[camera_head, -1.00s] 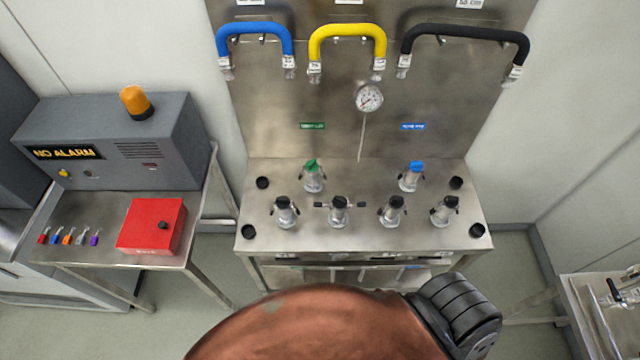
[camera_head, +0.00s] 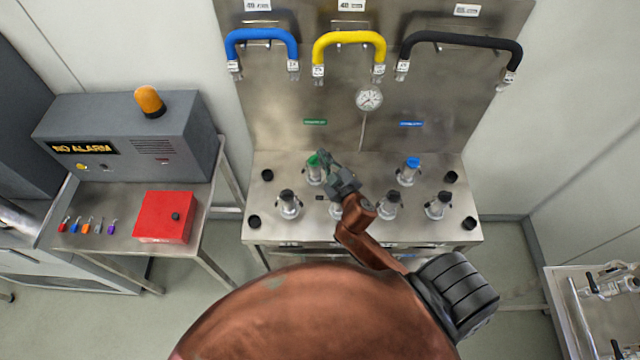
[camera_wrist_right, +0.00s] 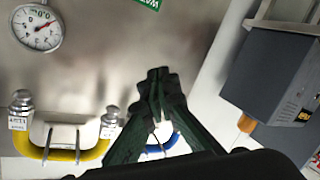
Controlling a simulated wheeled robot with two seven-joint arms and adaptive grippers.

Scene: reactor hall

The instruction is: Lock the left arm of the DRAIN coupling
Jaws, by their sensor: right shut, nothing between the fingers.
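Several metal couplings stand on the steel bench, and I cannot read which one is marked DRAIN. In front are a left one (camera_head: 288,205), a second one (camera_head: 335,212) mostly hidden by my right arm, a third (camera_head: 388,205) and a right one (camera_head: 438,206). Behind stand a green-capped coupling (camera_head: 313,170) and a blue-capped one (camera_head: 408,171). My right gripper (camera_head: 325,157) is shut and empty, overlapping the green-capped coupling in the head view; I cannot tell whether it touches. Its closed fingers show in the wrist view (camera_wrist_right: 157,76). My left gripper is out of view.
Blue (camera_head: 262,38), yellow (camera_head: 348,40) and black (camera_head: 462,40) hoses hang on the back panel above a gauge (camera_head: 369,99). A red box (camera_head: 165,217) and an alarm unit (camera_head: 130,140) stand on the left table. Black round fittings sit near the bench corners.

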